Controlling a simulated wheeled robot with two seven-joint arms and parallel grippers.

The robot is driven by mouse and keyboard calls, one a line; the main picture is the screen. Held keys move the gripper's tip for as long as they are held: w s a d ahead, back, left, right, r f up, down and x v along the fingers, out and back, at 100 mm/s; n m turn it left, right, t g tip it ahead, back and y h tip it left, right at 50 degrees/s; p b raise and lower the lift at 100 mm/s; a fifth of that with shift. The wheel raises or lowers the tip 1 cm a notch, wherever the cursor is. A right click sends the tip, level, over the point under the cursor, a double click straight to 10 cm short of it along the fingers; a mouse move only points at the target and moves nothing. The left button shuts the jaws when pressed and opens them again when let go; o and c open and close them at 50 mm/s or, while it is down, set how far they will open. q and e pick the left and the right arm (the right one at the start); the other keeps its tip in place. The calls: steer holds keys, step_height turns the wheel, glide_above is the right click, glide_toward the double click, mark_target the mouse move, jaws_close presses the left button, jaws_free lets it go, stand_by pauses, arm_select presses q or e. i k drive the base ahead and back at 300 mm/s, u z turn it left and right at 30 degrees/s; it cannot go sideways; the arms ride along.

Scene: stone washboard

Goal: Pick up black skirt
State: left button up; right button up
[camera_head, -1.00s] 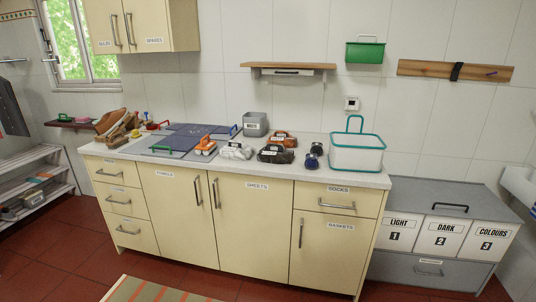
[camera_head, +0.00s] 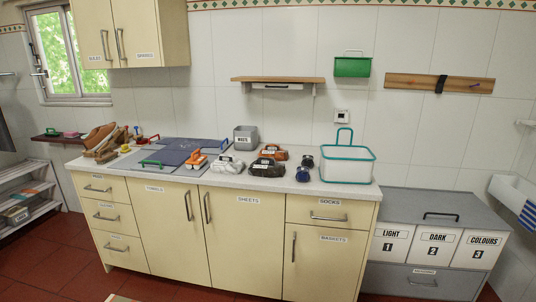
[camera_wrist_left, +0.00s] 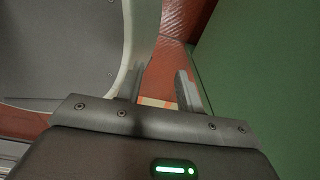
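A dark, folded bundle with a pale label (camera_head: 267,168), which looks like the black skirt, lies on the counter (camera_head: 330,187) in the head view. It sits between a white-grey bundle (camera_head: 226,164) and two small navy rolls (camera_head: 303,173). A brown-orange bundle (camera_head: 274,153) lies just behind it. My left gripper (camera_wrist_left: 160,80) shows in the left wrist view with its fingers apart and nothing between them. Red floor and a green surface are beyond it. Neither gripper shows in the head view, so both are away from the bundle there.
A white basket with teal rim (camera_head: 347,179) stands right of the rolls. A grey bin (camera_head: 245,138) stands behind. An orange-handled brush (camera_head: 197,163) and blue-grey boards (camera_head: 165,153) lie to the left. A low grey chest (camera_head: 480,214) with labelled compartments is at the right.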

mark_target(264, 166)
steer(key=z, duration=0.5)
steer(key=i, duration=1.75)
steer(key=u, duration=2.85)
steer(key=i, duration=1.25)
steer(key=z, duration=1.15)
